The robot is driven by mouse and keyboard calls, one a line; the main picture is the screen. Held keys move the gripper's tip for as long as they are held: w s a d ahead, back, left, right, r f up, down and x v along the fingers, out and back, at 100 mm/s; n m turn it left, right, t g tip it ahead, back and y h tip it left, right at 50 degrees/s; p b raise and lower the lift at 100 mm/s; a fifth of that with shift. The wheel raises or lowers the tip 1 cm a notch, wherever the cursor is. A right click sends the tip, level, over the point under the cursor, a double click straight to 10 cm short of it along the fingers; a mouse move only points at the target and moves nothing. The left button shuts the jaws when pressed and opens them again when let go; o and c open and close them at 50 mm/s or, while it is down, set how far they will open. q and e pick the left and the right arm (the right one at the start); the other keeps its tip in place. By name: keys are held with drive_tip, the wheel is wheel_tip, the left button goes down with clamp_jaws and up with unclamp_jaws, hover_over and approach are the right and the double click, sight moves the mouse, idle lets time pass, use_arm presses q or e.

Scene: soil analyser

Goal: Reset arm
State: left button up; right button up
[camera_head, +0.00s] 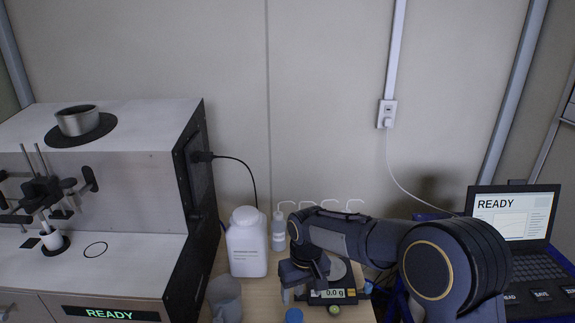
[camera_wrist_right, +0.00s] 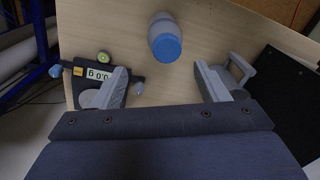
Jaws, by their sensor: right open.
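My right arm reaches in from the right in the head view. Its gripper (camera_head: 303,288) hangs over the wooden table beside the scale (camera_head: 337,295), which reads 0.0 g. In the right wrist view the gripper (camera_wrist_right: 164,84) has its fingers spread apart with bare table between them. A jar with a blue cap (camera_wrist_right: 166,46) stands just beyond the fingers, and its cap also shows at the bottom of the head view (camera_head: 294,315). My left gripper is not in view.
A grey jug (camera_head: 225,299), a white bottle (camera_head: 247,245) and several wash bottles (camera_head: 279,229) stand close by. The analyser (camera_head: 110,220) reading READY fills the left. A laptop (camera_head: 515,230) stands at the right. A small green-topped item (camera_head: 334,309) is by the scale.

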drive_tip(key=s+d+r+m+t+y, duration=0.1)
drive_tip(key=s+d+r+m+y, duration=0.1)
drive_tip(key=s+d+r, duration=0.55)
drive_tip(key=s+d+r+m+t, duration=0.1)
drive_tip(key=s+d, duration=0.3)
drive_tip(key=s, duration=0.6)
drive_tip(key=s+d+m+t+y, duration=0.1)
drive_tip(key=s+d, duration=0.4)
drive_tip(key=s, duration=0.5)
drive_tip(key=m+t, duration=0.1)
drive_tip(key=t, duration=0.1)
drive_tip(key=shift+s+d+r+m+t, duration=0.2)
drive_tip(key=shift+s+r+m+t, duration=0.1)
drive_tip(key=shift+r+m, duration=0.1)
